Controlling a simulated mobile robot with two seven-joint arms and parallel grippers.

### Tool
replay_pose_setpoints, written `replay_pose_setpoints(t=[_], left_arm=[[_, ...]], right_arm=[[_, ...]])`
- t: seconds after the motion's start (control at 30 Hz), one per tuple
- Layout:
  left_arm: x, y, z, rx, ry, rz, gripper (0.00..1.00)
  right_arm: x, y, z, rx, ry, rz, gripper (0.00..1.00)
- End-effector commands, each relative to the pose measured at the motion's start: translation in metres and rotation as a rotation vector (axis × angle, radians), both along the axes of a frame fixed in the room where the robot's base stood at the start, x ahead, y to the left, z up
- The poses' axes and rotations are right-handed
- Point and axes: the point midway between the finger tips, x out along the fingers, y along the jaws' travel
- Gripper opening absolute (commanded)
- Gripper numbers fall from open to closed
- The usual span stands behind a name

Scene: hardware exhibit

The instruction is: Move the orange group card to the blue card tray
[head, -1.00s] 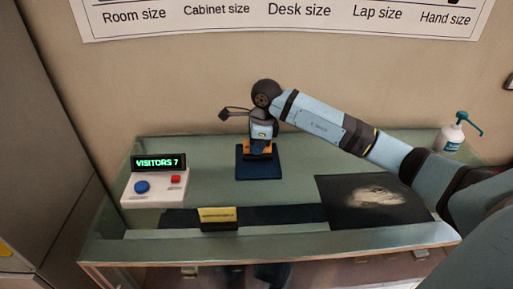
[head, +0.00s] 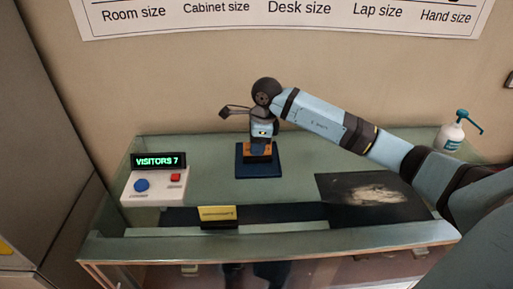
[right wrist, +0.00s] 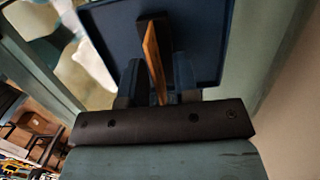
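The orange group card (head: 257,149) stands on edge in a dark holder on the blue card tray (head: 243,172), in the middle of the glass counter. In the right wrist view the card (right wrist: 154,60) is a thin upright orange strip above the tray (right wrist: 205,25). My right gripper (right wrist: 158,82) points down with a finger on each side of the card; a gap shows beside it, so the fingers look open. In the head view the right gripper (head: 262,135) is just above the card, partly hidden by its wrist. My left gripper is not in view.
A visitor counter box (head: 155,190) with blue and red buttons stands left. A yellow card (head: 218,213) in a dark holder is at the front on a dark strip. A dark picture panel (head: 370,200) lies right, and a pump bottle (head: 450,137) stands back right.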

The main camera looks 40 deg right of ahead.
Motion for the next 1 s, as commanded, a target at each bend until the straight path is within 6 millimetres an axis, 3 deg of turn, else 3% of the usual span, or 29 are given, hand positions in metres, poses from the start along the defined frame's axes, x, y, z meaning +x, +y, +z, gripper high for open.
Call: replay_pose_setpoints(t=[0.3,0.5,0.67,1.0], left_arm=[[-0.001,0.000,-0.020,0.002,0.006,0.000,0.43],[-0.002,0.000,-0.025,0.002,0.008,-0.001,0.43],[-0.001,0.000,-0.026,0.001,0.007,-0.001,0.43],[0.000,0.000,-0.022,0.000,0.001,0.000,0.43]], right_arm=[[-0.005,-0.009,0.066,-0.002,-0.005,0.000,0.28],[-0.007,-0.013,0.097,0.001,-0.003,0.001,0.28],[-0.008,-0.014,0.107,-0.001,-0.001,0.001,0.28],[-0.008,-0.014,0.108,0.000,0.000,0.001,0.28]])
